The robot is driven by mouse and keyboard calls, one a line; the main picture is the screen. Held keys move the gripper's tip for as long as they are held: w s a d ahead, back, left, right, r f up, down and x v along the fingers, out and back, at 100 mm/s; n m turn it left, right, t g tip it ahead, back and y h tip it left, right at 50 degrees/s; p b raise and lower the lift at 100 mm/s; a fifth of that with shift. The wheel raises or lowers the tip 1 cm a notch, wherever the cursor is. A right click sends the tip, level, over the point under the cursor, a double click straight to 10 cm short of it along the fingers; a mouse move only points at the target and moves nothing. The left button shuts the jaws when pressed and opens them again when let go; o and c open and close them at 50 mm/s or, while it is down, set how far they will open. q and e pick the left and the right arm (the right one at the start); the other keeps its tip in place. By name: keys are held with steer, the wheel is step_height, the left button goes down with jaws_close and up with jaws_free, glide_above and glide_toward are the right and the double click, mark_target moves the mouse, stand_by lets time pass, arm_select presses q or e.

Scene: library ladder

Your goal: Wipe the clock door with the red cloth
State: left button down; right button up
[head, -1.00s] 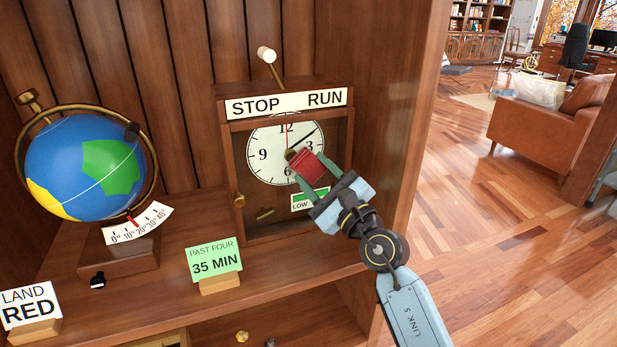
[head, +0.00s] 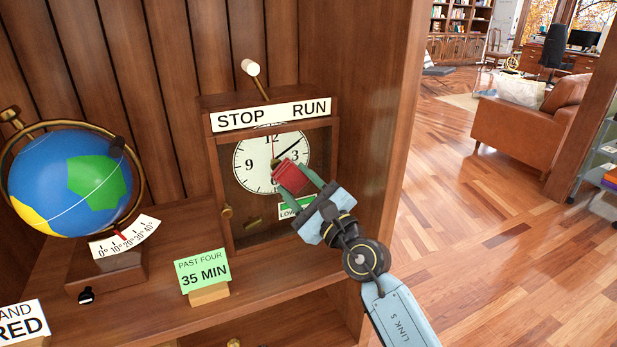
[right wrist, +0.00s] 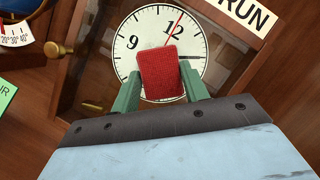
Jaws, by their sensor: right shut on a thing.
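The clock (head: 224,180) stands on the wooden shelf, its glazed door showing a white dial (head: 247,164) with black numerals and a red hand. My right gripper (head: 300,184) is shut on the red cloth (head: 287,174), a small folded pad, and holds it in front of the dial's lower middle. In the right wrist view the cloth (right wrist: 162,75) sits between the green fingers and hides part of the dial. I cannot tell whether the cloth touches the door. The door's brass knob (head: 227,211) is at its left edge. My left gripper is not in view.
A globe (head: 70,180) on a stand with a degree scale is left of the clock. A green card (head: 203,270) reading "35 MIN" stands in front. A white-ended lever (head: 251,68) rises above the STOP/RUN label (head: 270,115). The cabinet side wall (head: 385,120) is close on the right.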

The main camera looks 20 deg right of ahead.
mark_target(277, 183)
steer(key=shift+a+p, duration=0.8)
steer(key=shift+a, duration=1)
steer(key=shift+a+r+p, duration=0.1)
steer(key=shift+r+p, duration=0.2)
steer(key=shift+p, duration=0.15)
steer(key=shift+s+d+f+b, duration=0.1)
steer(key=shift+d+b, duration=0.3)
steer(key=shift+d, duration=1.4)
steer(key=d, duration=0.3)
steer(key=shift+d+b, duration=0.2)
steer(key=shift+b, duration=0.2)
